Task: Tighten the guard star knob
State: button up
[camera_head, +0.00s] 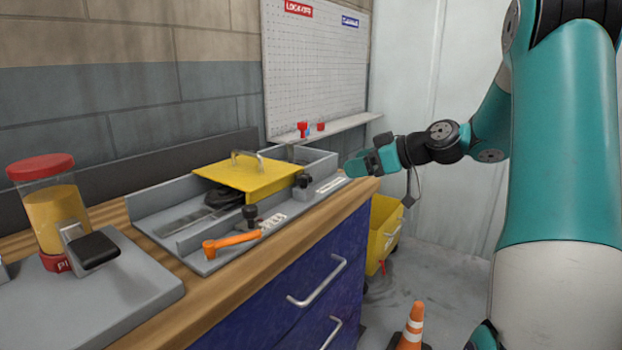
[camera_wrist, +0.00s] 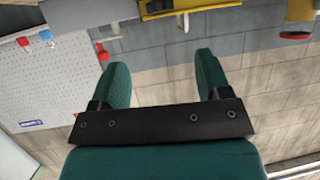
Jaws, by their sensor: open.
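The yellow guard (camera_head: 245,175) with a metal handle sits over the grey machine bed on the bench. One black knob (camera_head: 302,180) stands at the guard's right front corner. Another black knob (camera_head: 250,215) stands farther left by the orange lever (camera_head: 232,242). I cannot tell for sure which is the guard star knob. My gripper (camera_head: 352,166) is just right of the machine's right end, apart from both knobs. In the wrist view my gripper (camera_wrist: 161,75) is open and empty.
A red-lidded jar (camera_head: 52,205) of yellow contents stands on a grey plate at left. A pegboard (camera_head: 315,65) with a shelf and small red and blue items is behind. A yellow bucket (camera_head: 383,235) and an orange cone (camera_head: 412,328) stand on the floor.

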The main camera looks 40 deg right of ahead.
aim_at(308, 176)
jog(key=p+x, duration=0.1)
jog(key=x, duration=1.2)
jog(key=shift+a+f, duration=0.15)
jog(key=shift+f, duration=0.05)
jog(key=c, duration=0.9)
